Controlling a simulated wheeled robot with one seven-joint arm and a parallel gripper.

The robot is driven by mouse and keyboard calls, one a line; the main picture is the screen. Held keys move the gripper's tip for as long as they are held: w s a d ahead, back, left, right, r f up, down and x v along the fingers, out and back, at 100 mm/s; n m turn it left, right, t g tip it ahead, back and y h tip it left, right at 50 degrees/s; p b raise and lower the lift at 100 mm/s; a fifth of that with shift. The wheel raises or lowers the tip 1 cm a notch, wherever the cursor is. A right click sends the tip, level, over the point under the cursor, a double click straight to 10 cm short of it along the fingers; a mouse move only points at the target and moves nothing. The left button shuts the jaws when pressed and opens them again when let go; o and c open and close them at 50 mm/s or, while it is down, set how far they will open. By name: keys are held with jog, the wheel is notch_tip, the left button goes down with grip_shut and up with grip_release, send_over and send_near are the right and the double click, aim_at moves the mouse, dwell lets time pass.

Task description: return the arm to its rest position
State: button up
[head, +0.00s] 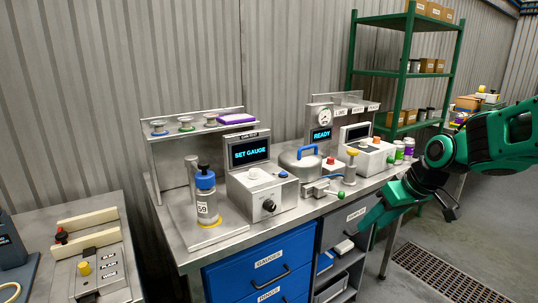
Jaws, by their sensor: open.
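My green arm (487,140) reaches in from the right edge and bends down toward the front right of the bench. My gripper (368,231) hangs at the lower end of the arm, in front of the bench's right part and near the grey drawer front. It is open, and I see nothing held in it. The gap between its fingers is hard to make out from this angle. My gripper overlaps the bench edge in the picture; I cannot tell how far apart they are.
The metal bench carries a blue-capped bottle (206,195), a box with a "SET GAUGE" screen (250,154), a blue-handled lidded unit (300,163) and small jars (408,148). Blue drawers (230,275) sit below. Floor beside the grate (450,275) is clear.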

jog(key=s+d+f+m+g+h, duration=0.1)
jog(key=s+d+m, duration=0.2)
jog(key=s, duration=0.6)
jog(key=s+d+f+m+g+h, duration=0.1)
jog(key=s+d+m, duration=0.3)
jog(key=s, duration=0.6)
jog(key=s+d+f+m+g, duration=0.1)
jog(key=s+d+m+g, duration=0.1)
jog(key=s+d, duration=0.4)
jog(key=s+m, duration=0.1)
jog(key=s, duration=0.3)
jog(key=shift+s+f+g+h, duration=0.2)
jog(key=shift+g+h, duration=0.2)
jog(key=shift+d, duration=0.1)
jog(key=shift+w+f, duration=0.25)
jog(key=shift+w, duration=0.4)
